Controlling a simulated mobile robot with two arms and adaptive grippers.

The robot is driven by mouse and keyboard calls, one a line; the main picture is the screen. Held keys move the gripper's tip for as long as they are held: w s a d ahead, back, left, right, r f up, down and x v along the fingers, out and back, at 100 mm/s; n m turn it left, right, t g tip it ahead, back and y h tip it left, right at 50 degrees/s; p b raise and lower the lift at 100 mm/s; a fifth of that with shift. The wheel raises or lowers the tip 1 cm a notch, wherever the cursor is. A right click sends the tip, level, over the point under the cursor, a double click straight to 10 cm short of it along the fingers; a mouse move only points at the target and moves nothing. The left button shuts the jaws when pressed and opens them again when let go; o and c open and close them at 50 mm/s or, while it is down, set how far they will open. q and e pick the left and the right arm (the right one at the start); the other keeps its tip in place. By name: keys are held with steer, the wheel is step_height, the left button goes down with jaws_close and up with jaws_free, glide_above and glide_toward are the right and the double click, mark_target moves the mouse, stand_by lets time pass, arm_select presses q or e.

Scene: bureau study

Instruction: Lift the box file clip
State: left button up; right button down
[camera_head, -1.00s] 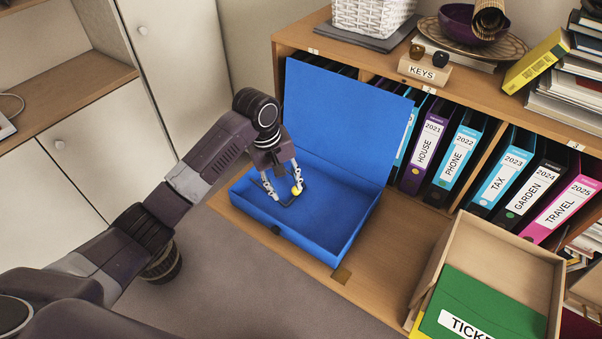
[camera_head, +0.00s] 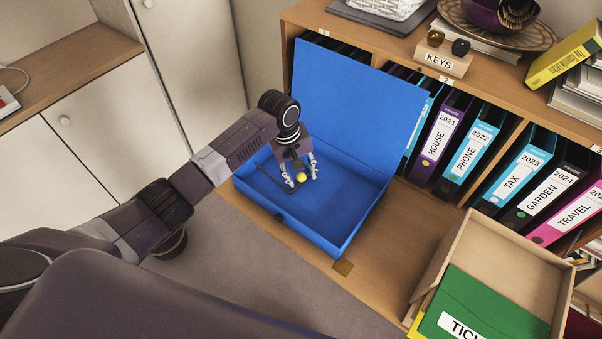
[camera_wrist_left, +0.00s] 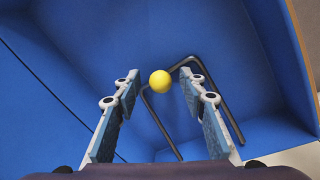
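The blue box file (camera_head: 345,235) stands on the wooden shelf with its lid (camera_head: 355,100) raised. Inside it is a dark bent-wire clip (camera_wrist_left: 160,125) with a yellow knob (camera_head: 301,178). My left gripper (camera_head: 302,181) is inside the box over the clip. In the left wrist view my left gripper (camera_wrist_left: 160,88) is open, and the yellow knob (camera_wrist_left: 160,81) shows between the fingertips with a gap to each. The clip's bar runs past the right finger, and part of it is hidden by the fingers. My right gripper is not in view.
Several labelled binders (camera_head: 470,155) stand in the shelf behind the box. A wooden tray (camera_head: 505,250) with a green folder (camera_head: 490,305) is at the right. A KEYS block (camera_head: 440,60) sits on the top shelf. Bare wood (camera_head: 400,235) lies between box and tray.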

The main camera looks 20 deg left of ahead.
arm_select(q)
steer(key=shift+s, duration=0.1)
steer(key=c, duration=1)
jaws_close()
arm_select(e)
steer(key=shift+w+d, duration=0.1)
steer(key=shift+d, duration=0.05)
arm_select(q)
steer(key=shift+r, duration=0.15)
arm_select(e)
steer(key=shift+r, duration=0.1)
